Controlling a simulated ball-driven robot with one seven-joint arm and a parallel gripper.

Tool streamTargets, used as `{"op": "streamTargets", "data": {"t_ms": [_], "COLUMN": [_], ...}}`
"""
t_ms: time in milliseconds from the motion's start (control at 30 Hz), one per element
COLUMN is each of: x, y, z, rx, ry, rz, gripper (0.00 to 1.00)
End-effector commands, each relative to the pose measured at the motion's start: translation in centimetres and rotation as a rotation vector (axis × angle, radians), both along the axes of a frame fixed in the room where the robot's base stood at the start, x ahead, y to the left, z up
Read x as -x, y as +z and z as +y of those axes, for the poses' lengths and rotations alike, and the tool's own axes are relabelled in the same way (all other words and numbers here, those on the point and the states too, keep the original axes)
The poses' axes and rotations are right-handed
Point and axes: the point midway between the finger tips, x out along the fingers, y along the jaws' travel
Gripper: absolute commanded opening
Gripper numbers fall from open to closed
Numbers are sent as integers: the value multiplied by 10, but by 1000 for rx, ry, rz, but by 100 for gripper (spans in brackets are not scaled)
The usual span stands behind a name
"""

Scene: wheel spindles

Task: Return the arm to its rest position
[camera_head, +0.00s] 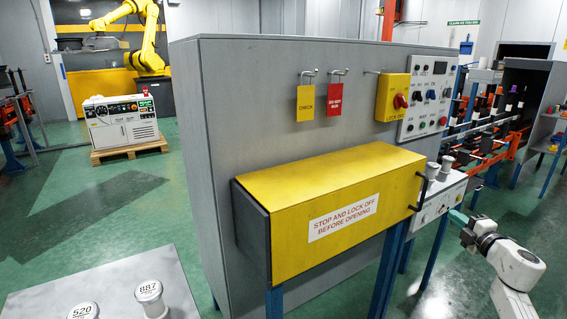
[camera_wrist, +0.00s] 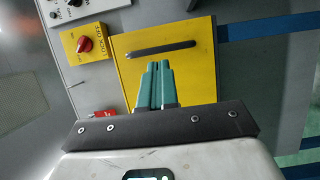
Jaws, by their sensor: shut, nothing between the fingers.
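My arm, white and dark grey, shows at the lower right of the head view. My gripper (camera_head: 458,217) points left toward the front right end of a yellow guard box (camera_head: 330,195). In the wrist view my gripper (camera_wrist: 156,66) has its two green fingers together with nothing between them. Beyond the fingertips lie the yellow guard face and its black handle (camera_wrist: 160,49). The fingers look apart from the handle in the head view, though the exact gap is hard to tell. The handle also shows in the head view (camera_head: 423,190).
The guard box is on a grey cabinet (camera_head: 250,90) with a yellow lock-off switch (camera_head: 392,97), hanging tags and a control panel (camera_head: 427,97). A small white panel with knobs (camera_head: 440,200) is near my gripper. A grey table (camera_head: 110,290) stands lower left. Green floor is open at right.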

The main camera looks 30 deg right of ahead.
Motion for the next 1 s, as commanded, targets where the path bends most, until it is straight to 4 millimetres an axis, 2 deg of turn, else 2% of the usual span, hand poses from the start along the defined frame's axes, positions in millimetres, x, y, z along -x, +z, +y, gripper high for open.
{"op": "streamTargets", "data": {"t_ms": [67, 167, 233, 400, 533, 667, 767, 900, 1000], "x": [0, -13, -25, -42, -34, -14, 10, 55, 96], "y": [0, 2, 4, -4, -30, -65, -94, -130, -147], "z": [0, 14, 31, 88, 137, 194, 244, 319, 372], "rx": [0, -32, -78, -295, -510, -738, -908, -1120, -1238], "ry": [0, -31, -79, -247, -381, -501, -587, -693, -756], "rz": [0, -40, -87, -208, -239, -202, -127, 43, 200], "gripper": [0, 0, 0, 0, 0, 0, 0, 0, 0]}}
